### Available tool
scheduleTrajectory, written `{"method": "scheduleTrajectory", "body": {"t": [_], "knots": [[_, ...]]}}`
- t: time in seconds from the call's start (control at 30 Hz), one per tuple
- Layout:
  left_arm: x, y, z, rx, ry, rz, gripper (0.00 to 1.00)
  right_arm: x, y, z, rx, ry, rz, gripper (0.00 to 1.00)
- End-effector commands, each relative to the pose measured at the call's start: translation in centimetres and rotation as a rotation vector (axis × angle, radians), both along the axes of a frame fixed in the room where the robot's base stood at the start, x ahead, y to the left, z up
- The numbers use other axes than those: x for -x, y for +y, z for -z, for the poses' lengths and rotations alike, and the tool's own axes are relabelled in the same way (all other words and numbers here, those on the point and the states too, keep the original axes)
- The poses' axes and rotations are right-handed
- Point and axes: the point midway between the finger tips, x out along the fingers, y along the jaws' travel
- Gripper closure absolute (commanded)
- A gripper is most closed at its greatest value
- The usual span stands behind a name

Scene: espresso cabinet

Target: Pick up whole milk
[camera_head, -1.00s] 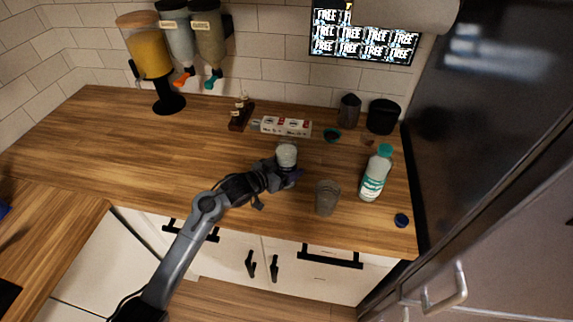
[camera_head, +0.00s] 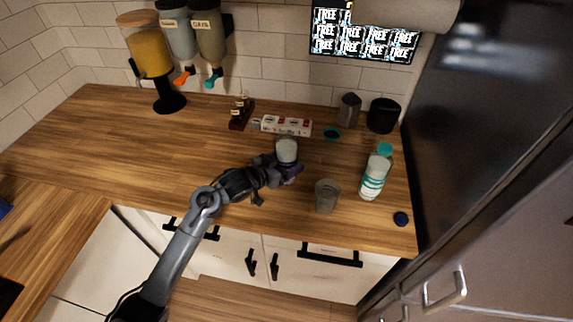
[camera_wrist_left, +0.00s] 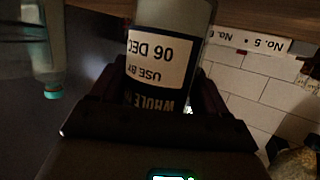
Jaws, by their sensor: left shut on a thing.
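The whole milk bottle (camera_head: 287,150) is a pale container held upright in my left gripper (camera_head: 288,168), near the middle of the counter. In the left wrist view the bottle (camera_wrist_left: 160,68) shows a dark band reading "WHOLE M" and a white "USE BY 06 DEC" label, both upside down. The left gripper (camera_wrist_left: 160,108) is shut around its labelled part. In the head view the gripper and arm hide its lower part, so I cannot tell how far its base is from the counter. My right gripper is not in view.
A clear cup (camera_head: 327,196) stands just right of the held bottle. A teal-labelled bottle (camera_head: 373,180) and a dark blue cap (camera_head: 401,219) are farther right. A white numbered box (camera_head: 286,126) and a dark rack (camera_head: 241,114) lie behind. The left counter (camera_head: 130,150) is clear.

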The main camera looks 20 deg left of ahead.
Motion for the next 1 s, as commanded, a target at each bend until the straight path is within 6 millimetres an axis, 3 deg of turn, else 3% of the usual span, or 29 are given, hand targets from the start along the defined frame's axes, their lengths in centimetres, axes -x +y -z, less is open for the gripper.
{"method": "scheduleTrajectory", "body": {"t": [0.6,1.0], "knots": [[-0.1,0.0,-5.0,0.002,-0.005,0.000,0.75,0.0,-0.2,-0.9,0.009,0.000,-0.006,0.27],[-0.1,0.0,-7.3,0.002,-0.004,0.001,0.75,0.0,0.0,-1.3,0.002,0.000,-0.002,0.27]]}}
